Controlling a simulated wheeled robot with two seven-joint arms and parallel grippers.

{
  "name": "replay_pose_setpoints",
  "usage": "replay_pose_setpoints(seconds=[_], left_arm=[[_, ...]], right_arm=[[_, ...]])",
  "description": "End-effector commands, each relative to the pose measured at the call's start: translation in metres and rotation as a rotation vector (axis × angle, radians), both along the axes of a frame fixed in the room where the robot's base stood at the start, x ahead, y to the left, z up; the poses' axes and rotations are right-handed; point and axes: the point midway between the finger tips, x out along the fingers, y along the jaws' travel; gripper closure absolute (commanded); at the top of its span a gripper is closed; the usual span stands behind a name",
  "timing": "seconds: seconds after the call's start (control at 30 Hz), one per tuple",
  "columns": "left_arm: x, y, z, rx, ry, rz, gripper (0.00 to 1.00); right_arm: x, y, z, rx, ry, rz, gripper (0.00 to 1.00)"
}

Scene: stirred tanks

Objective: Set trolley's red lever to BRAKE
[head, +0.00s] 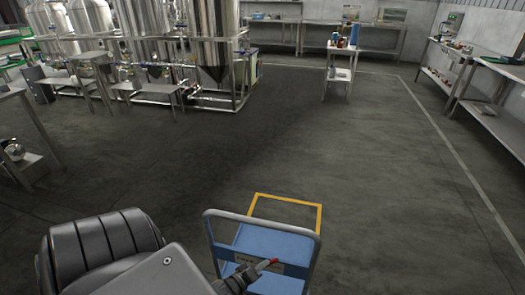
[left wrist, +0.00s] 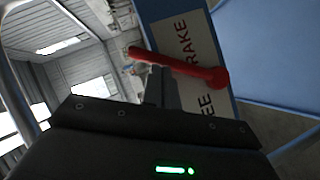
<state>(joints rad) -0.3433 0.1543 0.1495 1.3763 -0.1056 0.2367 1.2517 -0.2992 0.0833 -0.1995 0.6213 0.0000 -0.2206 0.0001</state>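The trolley (head: 265,241) is blue, with a grey-blue tube handle, and stands at the bottom middle of the head view. Its red lever (head: 268,263) shows as a small red stick there. In the left wrist view the red lever (left wrist: 180,66) lies slanted across a pale label (left wrist: 190,50). "RAKE" reads above the lever and "EE" below it; the other letters are hidden. My left gripper (head: 243,275) is at the lever. Its fingers (left wrist: 160,85) look closed together, their tips at the lever's lower edge; I cannot tell whether they touch it. My right gripper is not in view.
A yellow floor outline (head: 320,217) runs beyond the trolley. Open dark floor (head: 255,150) lies ahead. Steel tanks (head: 215,40) and low steel stands (head: 145,88) are at the upper left. A small steel table (head: 342,74) and workbenches (head: 482,85) stand further back and right.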

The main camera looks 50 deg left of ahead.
Motion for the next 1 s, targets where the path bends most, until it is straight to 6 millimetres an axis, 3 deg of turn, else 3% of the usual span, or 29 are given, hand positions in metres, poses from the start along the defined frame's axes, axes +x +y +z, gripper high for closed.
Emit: replay_pose_setpoints(seconds=[0.27,0.53,0.6,0.8,1.0], left_arm=[[0.001,0.001,0.004,0.000,-0.004,-0.001,1.00],[-0.012,0.019,0.031,0.000,0.000,-0.013,1.00],[-0.029,0.016,0.027,-0.002,0.002,-0.015,1.00],[-0.069,0.015,0.041,0.000,0.001,-0.014,1.00],[-0.095,0.013,0.051,-0.001,0.000,-0.013,1.00]], right_arm=[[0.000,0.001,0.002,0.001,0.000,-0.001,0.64],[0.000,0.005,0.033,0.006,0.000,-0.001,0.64],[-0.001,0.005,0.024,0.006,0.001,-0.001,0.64],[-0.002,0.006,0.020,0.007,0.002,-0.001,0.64],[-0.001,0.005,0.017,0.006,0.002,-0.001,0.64]])
